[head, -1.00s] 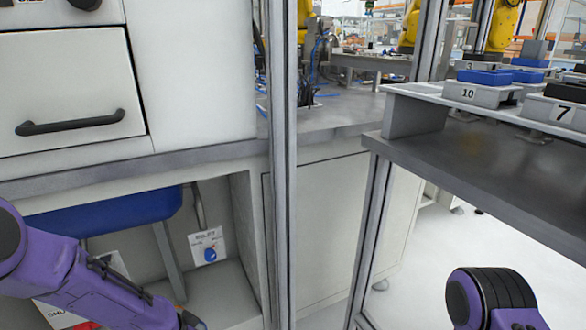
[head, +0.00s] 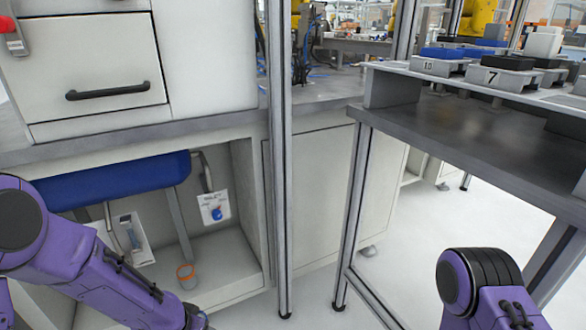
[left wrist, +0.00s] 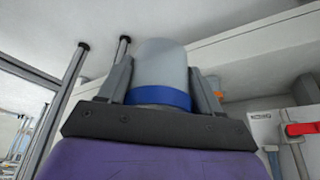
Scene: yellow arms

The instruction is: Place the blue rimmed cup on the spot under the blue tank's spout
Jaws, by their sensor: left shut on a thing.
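In the left wrist view, my left gripper (left wrist: 160,88) is shut on the blue rimmed cup (left wrist: 160,62), a pale grey cup with a blue band close to the gripper's base. One finger lies on each side of it. In the head view, the blue tank (head: 110,182) is in the open cabinet bay at left. My left arm covers part of the bay; its gripper and the cup are not visible there. The spout and the spot under it cannot be made out clearly. My right arm shows at lower right, its gripper out of frame.
A grey metal post (head: 281,170) rises right of the bay. A grey table (head: 470,125) with numbered blocks is at right. The white floor between is clear.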

